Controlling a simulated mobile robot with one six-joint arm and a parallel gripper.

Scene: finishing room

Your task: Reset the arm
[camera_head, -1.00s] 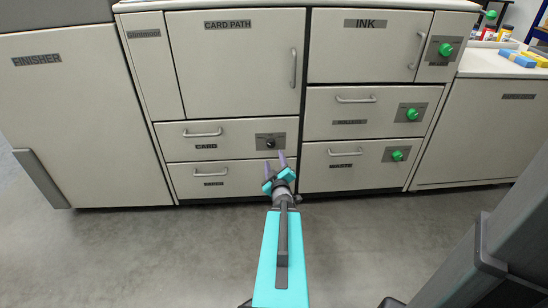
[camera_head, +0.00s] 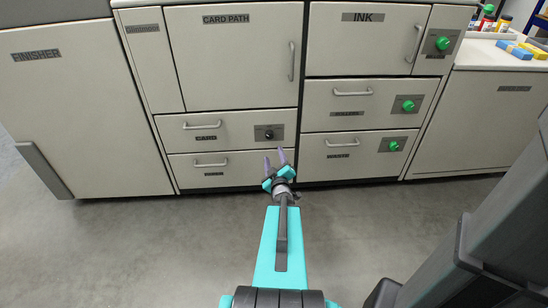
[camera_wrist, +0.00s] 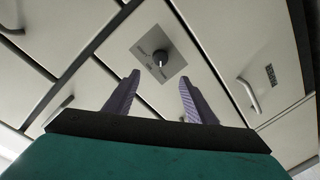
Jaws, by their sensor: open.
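My gripper (camera_head: 274,160) is at the end of my teal arm, in front of the lower drawers in the head view. Its two purple fingers are apart with nothing between them. In the wrist view my gripper (camera_wrist: 155,98) also shows open and empty, its fingers pointing toward the cabinet front. A dark knob (camera_wrist: 160,58) on a grey plate shows beyond the fingertips. The same knob (camera_head: 269,134) is on the card drawer (camera_head: 232,125) in the head view, just above the fingers. I see no contact between gripper and cabinet.
The card path door (camera_head: 235,65), ink door (camera_head: 360,45) and drawers are closed. Green knobs (camera_head: 408,105) are at the right. The finisher cabinet (camera_head: 85,110) stands left. A counter (camera_head: 500,57) with bottles and coloured blocks is at the right. Grey floor (camera_head: 150,245) is clear in front.

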